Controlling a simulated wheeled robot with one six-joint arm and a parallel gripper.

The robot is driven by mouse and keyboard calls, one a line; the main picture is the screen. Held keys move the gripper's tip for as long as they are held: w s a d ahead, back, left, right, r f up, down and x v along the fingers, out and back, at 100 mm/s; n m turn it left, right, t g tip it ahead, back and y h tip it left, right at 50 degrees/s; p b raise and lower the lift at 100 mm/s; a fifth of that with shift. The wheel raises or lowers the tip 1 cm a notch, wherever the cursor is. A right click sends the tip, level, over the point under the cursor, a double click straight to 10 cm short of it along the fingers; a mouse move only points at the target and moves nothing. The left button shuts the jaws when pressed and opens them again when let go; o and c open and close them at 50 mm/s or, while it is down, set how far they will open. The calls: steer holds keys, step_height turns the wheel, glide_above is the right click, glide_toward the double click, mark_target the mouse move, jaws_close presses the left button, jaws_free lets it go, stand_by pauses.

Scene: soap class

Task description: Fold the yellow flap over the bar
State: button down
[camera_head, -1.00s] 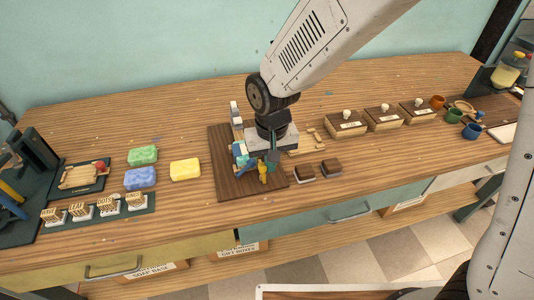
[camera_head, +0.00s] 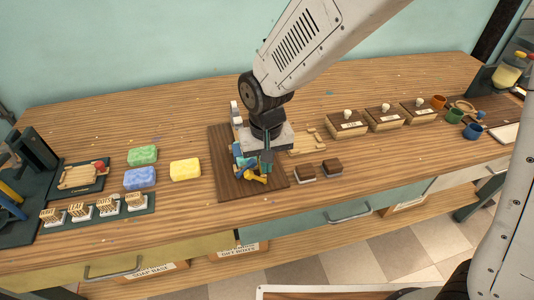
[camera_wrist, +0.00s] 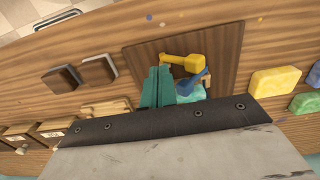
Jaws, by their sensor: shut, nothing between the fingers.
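The yellow flap (camera_head: 255,178) is at the front of the brown board, and in the wrist view it (camera_wrist: 187,63) shows as a bent strip beyond the blue piece. The blue piece (camera_wrist: 191,84) lies against a pale blue block (camera_wrist: 190,95), probably the bar. Most of the bar is hidden behind my wrist and the other pieces. My gripper (camera_head: 266,170) is low over the board with its teal fingers shut and empty. In the wrist view the fingertips (camera_wrist: 159,70) are just beside the yellow flap's end; I cannot tell whether they touch.
The brown board (camera_head: 226,183) lies on the wooden bench. Two dark-topped blocks (camera_head: 331,167) (camera_head: 304,173) stand to its right. Yellow (camera_head: 185,170), blue (camera_head: 140,179) and green (camera_head: 142,156) soap bars lie to its left. Lidded boxes (camera_head: 384,119) stand farther right.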

steer(key=r, duration=0.5)
steer(key=shift+w+d+r, duration=0.1)
steer(key=shift+d+r, duration=0.2)
steer(key=shift+r, duration=0.05)
stand_by(0.4)
steer(key=s+d+r+m, duration=0.1)
steer(key=s+d+r, duration=0.3)
steer(key=d, duration=0.5)
steer(key=s+d+r+m+t, duration=0.1)
steer(key=s+d+r, duration=0.3)
steer(key=s+d, duration=0.3)
steer(key=s+d+r+m, duration=0.1)
steer(key=s+d+r, duration=0.4)
steer(key=d, duration=0.6)
steer(key=shift+s, duration=0.85)
